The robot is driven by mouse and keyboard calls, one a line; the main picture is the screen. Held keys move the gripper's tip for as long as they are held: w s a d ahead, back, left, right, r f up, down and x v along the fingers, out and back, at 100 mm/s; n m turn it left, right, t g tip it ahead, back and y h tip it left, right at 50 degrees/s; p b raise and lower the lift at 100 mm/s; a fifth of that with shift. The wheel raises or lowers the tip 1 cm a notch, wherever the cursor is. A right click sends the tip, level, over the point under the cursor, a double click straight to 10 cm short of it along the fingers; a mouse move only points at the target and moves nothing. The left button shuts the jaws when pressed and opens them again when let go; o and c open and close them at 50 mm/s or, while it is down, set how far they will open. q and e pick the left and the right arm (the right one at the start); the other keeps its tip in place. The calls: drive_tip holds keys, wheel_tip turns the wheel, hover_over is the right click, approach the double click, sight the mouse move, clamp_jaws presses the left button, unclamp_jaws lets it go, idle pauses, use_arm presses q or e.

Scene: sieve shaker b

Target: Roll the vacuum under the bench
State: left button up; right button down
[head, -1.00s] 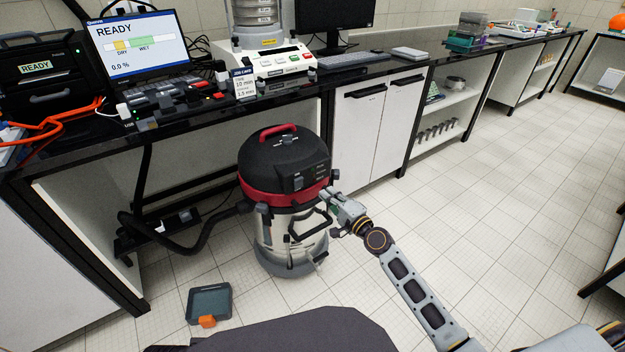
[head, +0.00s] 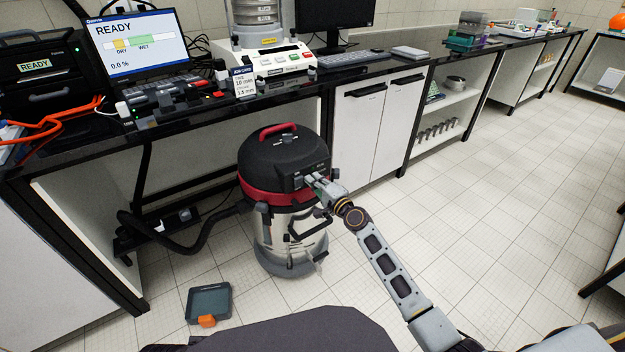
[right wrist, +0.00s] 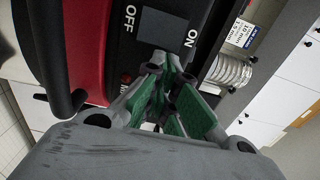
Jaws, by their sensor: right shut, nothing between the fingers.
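The vacuum (head: 283,157) stands upright on the tiled floor in front of the bench (head: 205,127), with a black lid, a red handle, a red band and a steel drum. Its dark hose runs left under the bench. My right gripper (head: 311,181) is shut and empty at the right front of the vacuum's head, by its switch panel. In the right wrist view, the green-padded fingers (right wrist: 165,92) are close to the ON/OFF panel (right wrist: 157,28); I cannot tell whether they touch it. My left gripper is not in view.
A dark tray-like item with an orange part (head: 209,302) lies on the floor in front. White cabinets (head: 372,135) stand right of the bench opening. The open bay under the bench lies behind and left of the vacuum. Floor at right is clear.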

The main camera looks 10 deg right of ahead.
drive_tip(key=shift+w+a, duration=0.15)
drive_tip(key=shift+w, duration=0.3)
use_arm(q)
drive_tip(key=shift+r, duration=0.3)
use_arm(e)
drive_tip(key=shift+w, duration=0.1)
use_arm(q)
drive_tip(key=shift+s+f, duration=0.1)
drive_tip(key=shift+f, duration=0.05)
use_arm(e)
drive_tip(key=shift+w+a, duration=0.1)
drive_tip(key=shift+w, duration=0.05)
